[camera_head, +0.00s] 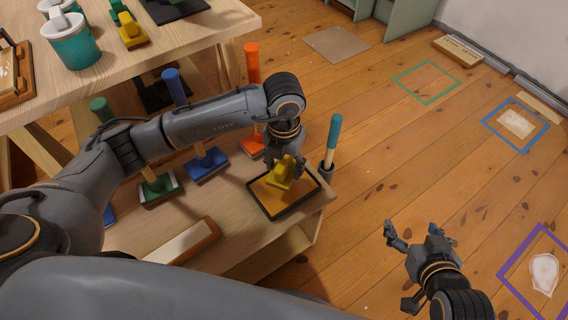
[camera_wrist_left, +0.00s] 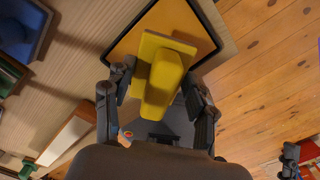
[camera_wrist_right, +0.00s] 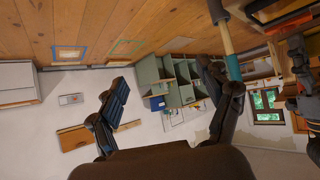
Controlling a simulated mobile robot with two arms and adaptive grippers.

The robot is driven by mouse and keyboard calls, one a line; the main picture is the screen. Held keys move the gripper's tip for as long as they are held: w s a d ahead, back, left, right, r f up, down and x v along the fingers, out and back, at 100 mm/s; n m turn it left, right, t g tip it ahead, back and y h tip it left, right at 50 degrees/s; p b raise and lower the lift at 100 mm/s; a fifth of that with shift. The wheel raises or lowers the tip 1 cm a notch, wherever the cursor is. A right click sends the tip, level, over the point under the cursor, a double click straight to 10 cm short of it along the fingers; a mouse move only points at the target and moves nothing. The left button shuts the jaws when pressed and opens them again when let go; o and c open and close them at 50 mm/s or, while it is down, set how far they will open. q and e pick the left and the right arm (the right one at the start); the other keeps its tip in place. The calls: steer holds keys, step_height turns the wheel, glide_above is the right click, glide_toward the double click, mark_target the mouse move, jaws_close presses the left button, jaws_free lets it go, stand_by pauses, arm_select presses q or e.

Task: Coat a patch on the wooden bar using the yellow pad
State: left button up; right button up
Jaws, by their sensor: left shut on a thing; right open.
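The yellow pad (camera_head: 280,178) is in my left gripper (camera_head: 286,160), over a black-rimmed tray of orange-yellow paint (camera_head: 300,200) on the low bench. In the left wrist view, the pad's handle (camera_wrist_left: 162,80) lies between the two fingers. The pad's underside is hidden, so I cannot tell whether it touches the paint. A pale-topped wooden bar (camera_head: 183,245) lies on the bench left of the tray. It also shows in the left wrist view (camera_wrist_left: 68,138). My right gripper (camera_head: 398,265) is open and empty above the floor.
Blue (camera_head: 205,160), green (camera_head: 158,187) and orange (camera_head: 252,140) handled tools stand behind my left arm. A teal-handled brush (camera_head: 331,140) stands by the tray. Green (camera_head: 427,82), blue (camera_head: 515,125) and purple (camera_head: 510,265) taped outlines mark the floor. Floor between bench and outlines is mostly clear.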

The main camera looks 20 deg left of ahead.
steer(key=s+d+f+g+p, duration=0.1)
steer(key=s+f+g, duration=0.2)
steer(key=s, duration=0.2)
steer(key=shift+d+f+h, duration=0.15)
steer(key=shift+d+h, duration=0.2)
steer(key=shift+h, duration=0.05)
stand_by(0.7)
